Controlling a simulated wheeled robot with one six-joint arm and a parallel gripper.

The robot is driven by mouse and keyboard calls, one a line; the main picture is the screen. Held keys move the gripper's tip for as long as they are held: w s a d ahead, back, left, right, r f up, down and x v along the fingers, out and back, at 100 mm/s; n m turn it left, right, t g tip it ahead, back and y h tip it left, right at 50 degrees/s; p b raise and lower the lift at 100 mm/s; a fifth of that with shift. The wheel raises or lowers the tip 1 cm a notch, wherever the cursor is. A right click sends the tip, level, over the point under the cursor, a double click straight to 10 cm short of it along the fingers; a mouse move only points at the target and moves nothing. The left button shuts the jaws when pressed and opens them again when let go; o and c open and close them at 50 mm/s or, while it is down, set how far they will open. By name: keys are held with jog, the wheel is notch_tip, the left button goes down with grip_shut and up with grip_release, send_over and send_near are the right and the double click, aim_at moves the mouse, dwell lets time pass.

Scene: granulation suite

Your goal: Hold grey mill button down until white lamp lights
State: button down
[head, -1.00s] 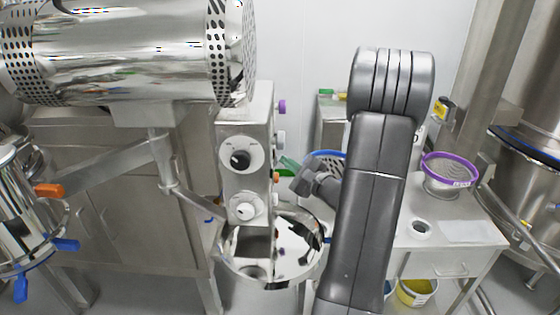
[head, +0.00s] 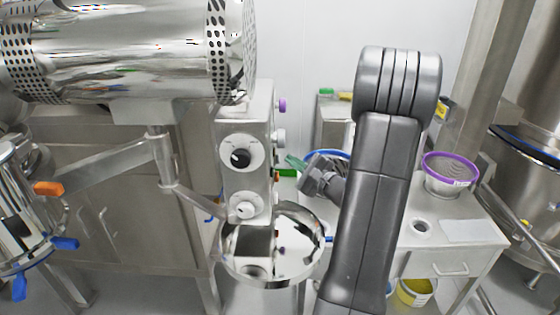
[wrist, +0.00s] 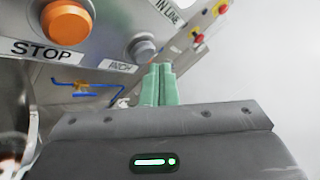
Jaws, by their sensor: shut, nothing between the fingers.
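In the wrist view a round grey button (wrist: 143,50) sits on the metal panel, right of a large orange button (wrist: 66,22) labelled STOP. A label below the grey button is blurred and seems to read INCH. My gripper (wrist: 161,70) is shut and empty, its pale green fingertips just below and right of the grey button, seemingly apart from it. In the head view my gripper (head: 293,161) is beside the right side of the control housing (head: 258,104), where several coloured buttons stick out. I cannot make out a white lamp for certain.
A polished round bowl (head: 232,262) stands below the housing. A large perforated metal drum (head: 130,50) hangs at upper left. A purple-rimmed sieve (head: 450,172) stands on the side table at right. Yellow boxes with red buttons (wrist: 197,32) show at upper right in the wrist view.

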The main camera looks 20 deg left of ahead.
jog(key=shift+d, duration=0.1)
jog(key=d, duration=0.1)
jog(key=w+d, duration=0.1)
jog(key=d, duration=0.2)
jog(key=shift+w+d+b, duration=0.25)
jog(key=shift+d+b, duration=0.15)
dwell(0.4)
jog(key=a+p, duration=0.2)
jog(key=p, duration=0.1)
jog(key=shift+s+r, duration=0.2)
jog(key=shift+s, duration=0.05)
jog(key=shift+s+a+p, duration=0.1)
jog(key=shift+p, duration=0.8)
